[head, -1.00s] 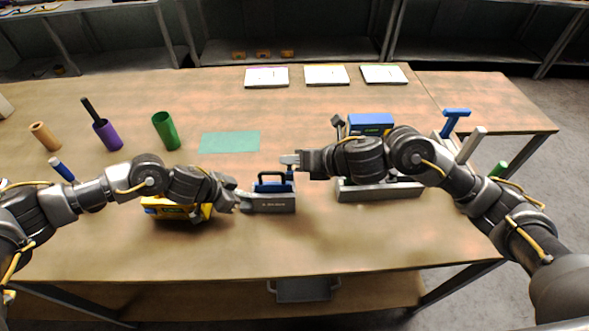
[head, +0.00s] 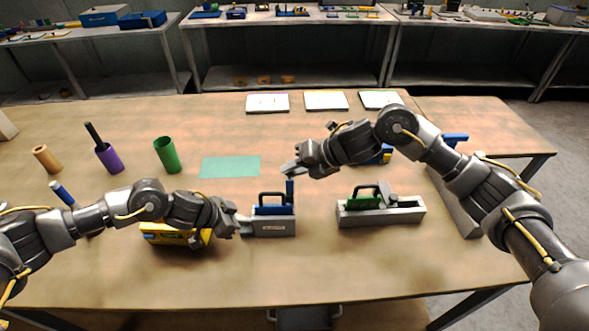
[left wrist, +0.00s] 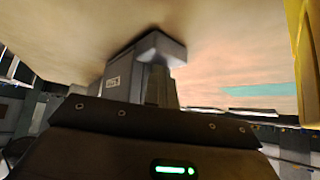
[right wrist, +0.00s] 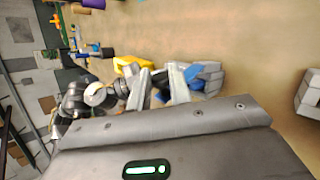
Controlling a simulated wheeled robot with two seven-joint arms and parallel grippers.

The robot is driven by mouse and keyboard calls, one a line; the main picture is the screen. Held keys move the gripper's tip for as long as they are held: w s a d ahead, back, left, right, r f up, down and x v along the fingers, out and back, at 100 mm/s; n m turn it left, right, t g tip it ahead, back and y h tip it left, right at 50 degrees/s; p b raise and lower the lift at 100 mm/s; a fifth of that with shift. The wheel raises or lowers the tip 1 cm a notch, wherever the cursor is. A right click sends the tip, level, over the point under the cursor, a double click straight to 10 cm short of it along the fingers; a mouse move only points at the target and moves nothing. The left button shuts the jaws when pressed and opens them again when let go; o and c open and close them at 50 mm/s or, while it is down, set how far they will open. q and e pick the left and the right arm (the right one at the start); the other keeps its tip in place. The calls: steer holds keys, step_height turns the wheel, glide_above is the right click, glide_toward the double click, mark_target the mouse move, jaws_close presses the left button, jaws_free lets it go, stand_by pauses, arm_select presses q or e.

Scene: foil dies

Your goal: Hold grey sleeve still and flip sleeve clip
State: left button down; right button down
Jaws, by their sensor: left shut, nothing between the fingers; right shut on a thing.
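The grey sleeve (head: 272,229) stands on the table in the middle of the head view, with a blue insert with a dark handle (head: 271,204) in it. The blue clip (head: 290,190) stands upright at its right end. My left gripper (head: 242,224) is shut and empty, with its tips at the sleeve's left end. The grey sleeve also shows in the left wrist view (left wrist: 122,75). My right gripper (head: 289,170) is at the top of the blue clip and shut on it. In the right wrist view, blue shows between and beside the fingers (right wrist: 161,85); the exact contact is unclear.
A yellow box (head: 172,234) lies beneath my left forearm. A second grey holder (head: 382,214) with a green insert stands to the right. A teal mat (head: 230,167) lies behind, with green (head: 167,155) and purple (head: 109,158) cups to the left. The front table area is clear.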

steer(key=shift+w+r, duration=0.15)
steer(key=shift+w, duration=0.05)
stand_by(0.6)
steer(key=c, duration=1.6)
jaws_free()
steer(key=o, duration=0.3)
steer(key=shift+s, duration=0.1)
steer(key=shift+o, duration=0.2)
steer(key=shift+d, duration=0.1)
steer(key=v, duration=1.2)
steer(key=shift+s, duration=0.2)
